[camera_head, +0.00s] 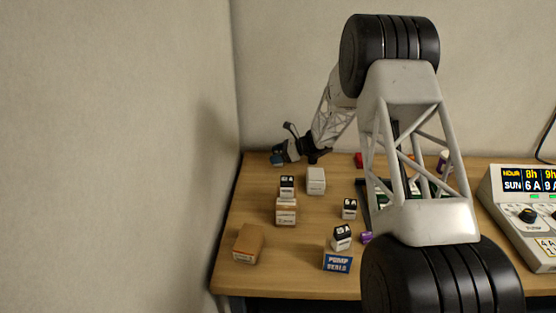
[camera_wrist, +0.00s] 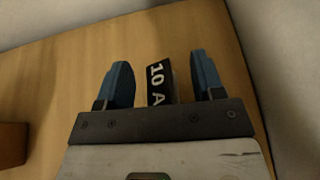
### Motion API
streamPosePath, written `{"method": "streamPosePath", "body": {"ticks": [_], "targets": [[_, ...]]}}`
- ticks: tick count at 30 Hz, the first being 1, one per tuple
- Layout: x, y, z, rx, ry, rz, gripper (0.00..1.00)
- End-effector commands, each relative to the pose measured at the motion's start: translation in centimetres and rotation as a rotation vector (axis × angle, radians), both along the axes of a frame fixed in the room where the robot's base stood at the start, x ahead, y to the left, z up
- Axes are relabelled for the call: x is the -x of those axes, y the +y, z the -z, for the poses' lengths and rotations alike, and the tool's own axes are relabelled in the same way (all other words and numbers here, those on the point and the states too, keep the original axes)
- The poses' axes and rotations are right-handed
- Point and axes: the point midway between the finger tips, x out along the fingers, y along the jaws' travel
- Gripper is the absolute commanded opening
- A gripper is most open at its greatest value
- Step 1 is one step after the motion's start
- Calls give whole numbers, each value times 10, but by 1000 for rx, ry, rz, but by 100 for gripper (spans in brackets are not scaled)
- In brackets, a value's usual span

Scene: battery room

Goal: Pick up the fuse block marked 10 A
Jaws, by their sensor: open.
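The fuse block marked 10 A (camera_wrist: 157,85), black with white lettering, stands between the two blue fingers of my gripper (camera_wrist: 160,58) in the wrist view. The lower end of the block is hidden behind the dark gripper bar. In the head view my gripper (camera_head: 281,158) is low at the far left corner of the table, and I cannot make out the 10 A block there.
A pale box (camera_head: 316,180) and brown box (camera_head: 249,243) stand left. The wall is close.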

Motion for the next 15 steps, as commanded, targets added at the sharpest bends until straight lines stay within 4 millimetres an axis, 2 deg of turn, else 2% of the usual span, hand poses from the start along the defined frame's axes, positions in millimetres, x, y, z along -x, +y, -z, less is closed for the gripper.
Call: {"method": "streamPosePath", "body": {"ticks": [3, 4, 12, 15], "targets": [[0, 0, 0, 0, 0, 0, 62], [0, 0, 0, 0, 0, 0, 59], [0, 0, 0, 0, 0, 0, 17], [0, 0, 0, 0, 0, 0, 6]]}}
